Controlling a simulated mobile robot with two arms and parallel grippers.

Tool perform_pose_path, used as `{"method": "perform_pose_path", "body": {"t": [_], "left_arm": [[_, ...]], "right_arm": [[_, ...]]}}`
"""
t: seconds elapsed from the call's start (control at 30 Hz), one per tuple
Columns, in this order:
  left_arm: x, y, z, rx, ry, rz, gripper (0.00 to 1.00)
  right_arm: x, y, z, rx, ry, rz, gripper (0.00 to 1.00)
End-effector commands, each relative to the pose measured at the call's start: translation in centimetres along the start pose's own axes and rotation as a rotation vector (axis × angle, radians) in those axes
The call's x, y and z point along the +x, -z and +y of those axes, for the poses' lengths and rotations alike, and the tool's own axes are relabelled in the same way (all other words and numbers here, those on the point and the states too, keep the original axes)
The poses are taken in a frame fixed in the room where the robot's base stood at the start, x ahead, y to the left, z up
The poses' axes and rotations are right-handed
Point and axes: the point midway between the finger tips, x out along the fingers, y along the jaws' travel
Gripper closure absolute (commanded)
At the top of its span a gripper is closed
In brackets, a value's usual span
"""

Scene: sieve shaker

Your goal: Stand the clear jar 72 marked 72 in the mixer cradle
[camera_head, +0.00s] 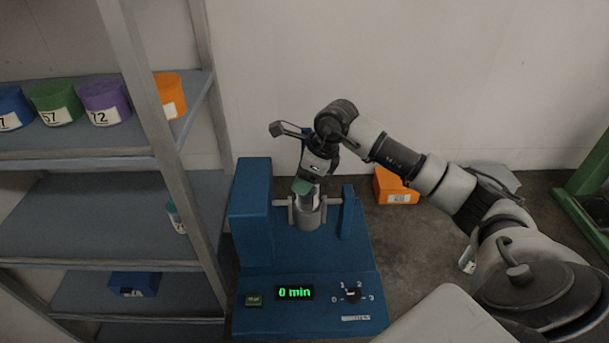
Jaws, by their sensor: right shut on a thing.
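My right gripper (305,179) points down and is shut on the green lid of a clear jar (309,199). The jar stands about upright, with its lower part in or just behind the grey mixer cradle (293,215); whether it rests on the bottom I cannot tell. Its marking is not readable here. The cradle hangs between the uprights of the blue mixer (252,222). My left gripper is out of view.
The mixer's front has a display (295,292) reading 0 min and a dial (353,296). The shelf rack (95,218) at left holds coloured tubs, including a purple one marked 72 (103,101), and a small jar (175,217). An orange box (394,188) lies behind.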

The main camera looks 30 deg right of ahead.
Motion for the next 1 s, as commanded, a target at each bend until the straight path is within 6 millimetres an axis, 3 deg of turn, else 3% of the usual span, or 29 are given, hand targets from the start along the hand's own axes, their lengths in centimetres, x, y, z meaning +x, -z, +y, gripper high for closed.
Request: {"method": "perform_pose_path", "body": {"t": [1.0], "left_arm": [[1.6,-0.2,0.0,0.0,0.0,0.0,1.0]], "right_arm": [[1.6,0.7,0.0,0.0,0.001,0.0,0.83]]}}
